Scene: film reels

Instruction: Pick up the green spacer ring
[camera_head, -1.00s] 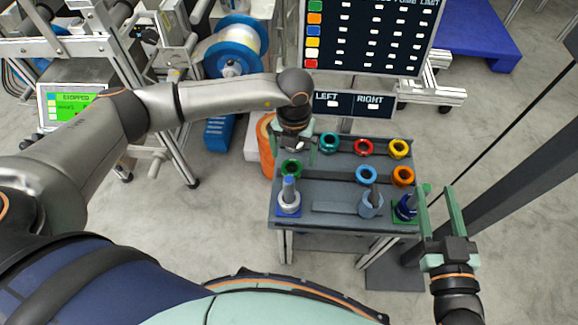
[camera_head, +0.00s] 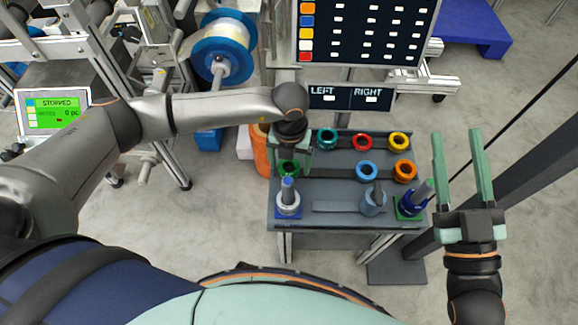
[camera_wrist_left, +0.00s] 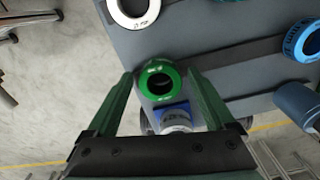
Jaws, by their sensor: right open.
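The green spacer ring (camera_head: 288,168) lies flat on the grey table at its left side, partly covered by my left gripper in the head view. My left gripper (camera_head: 292,165) is just above it, pointing down. In the left wrist view the green ring (camera_wrist_left: 149,84) shows between the tips of my open left fingers (camera_wrist_left: 160,76), with a gap on each side. My right gripper (camera_head: 457,135) is open and empty, off the table's right side.
The table (camera_head: 330,228) also holds teal (camera_head: 327,139), red (camera_head: 362,141), yellow (camera_head: 399,141), blue (camera_head: 366,170) and orange (camera_head: 404,170) rings.

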